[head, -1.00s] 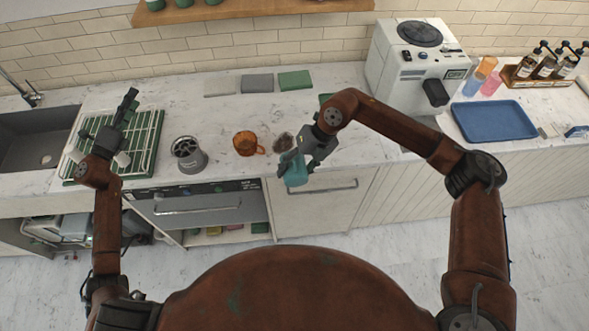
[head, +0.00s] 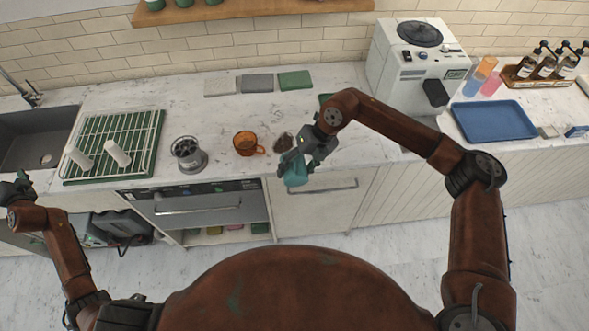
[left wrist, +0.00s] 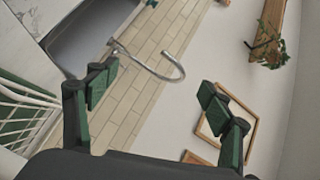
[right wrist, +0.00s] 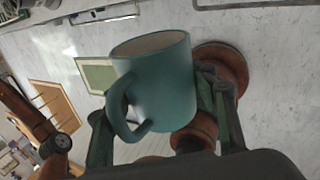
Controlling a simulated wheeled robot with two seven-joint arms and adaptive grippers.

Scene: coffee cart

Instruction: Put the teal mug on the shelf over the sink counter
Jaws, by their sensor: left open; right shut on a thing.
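The teal mug (head: 295,174) is held in my right gripper (head: 302,160), in front of the counter's front edge. In the right wrist view the mug (right wrist: 158,85) sits between the fingers, its handle toward the lower left. My left gripper (head: 16,188) is at the far left of the head view, in front of the sink. In the left wrist view my left gripper (left wrist: 158,105) has its fingers wide apart with nothing between them. The wooden shelf (head: 250,10) on the tiled wall carries several green cups at its left; its upper part is cut off. The sink (head: 35,140) is at the left.
Folded cloths (head: 256,83) lie behind. A coffee machine (head: 388,60) and blue tray (head: 494,121) are right.

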